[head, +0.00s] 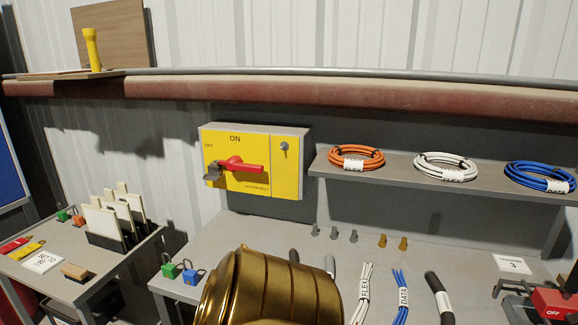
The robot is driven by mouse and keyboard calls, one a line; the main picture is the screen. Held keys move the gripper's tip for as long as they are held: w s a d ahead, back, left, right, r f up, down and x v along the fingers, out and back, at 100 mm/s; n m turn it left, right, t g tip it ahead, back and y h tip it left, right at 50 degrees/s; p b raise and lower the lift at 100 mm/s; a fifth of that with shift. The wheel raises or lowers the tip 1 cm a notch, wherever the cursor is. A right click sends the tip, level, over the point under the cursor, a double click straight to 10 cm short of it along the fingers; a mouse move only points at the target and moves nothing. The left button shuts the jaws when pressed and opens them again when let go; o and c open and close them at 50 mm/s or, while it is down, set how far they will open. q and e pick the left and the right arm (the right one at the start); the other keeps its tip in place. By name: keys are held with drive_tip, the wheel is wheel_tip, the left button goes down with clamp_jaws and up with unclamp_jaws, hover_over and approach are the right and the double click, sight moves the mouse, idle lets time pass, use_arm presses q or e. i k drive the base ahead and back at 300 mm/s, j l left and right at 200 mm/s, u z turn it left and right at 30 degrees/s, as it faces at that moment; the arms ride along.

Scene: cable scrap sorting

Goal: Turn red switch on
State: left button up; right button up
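The red switch (240,166) is a red rotary handle on the front of a yellow box (285,185) mounted at the back of the bench. The handle lies roughly horizontal, with its long end to the right. The box face reads "ON" above the handle and "OFF" at its upper left. A small grey metal piece (212,171) sits at the handle's left end; I cannot tell what it is. Neither of my grippers is in view. A gold rounded part, likely my own arm, fills the bottom centre and hides part of the bench.
A shelf (400,172) right of the box holds orange (356,158), white (446,166) and blue (540,176) cable coils. Cable pieces and small padlocks (193,274) lie on the bench. A red device marked "OFF" (553,303) stands at lower right. Space before the box looks clear.

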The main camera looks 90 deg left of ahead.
sight(235, 164)
drive_tip(key=u, duration=2.8)
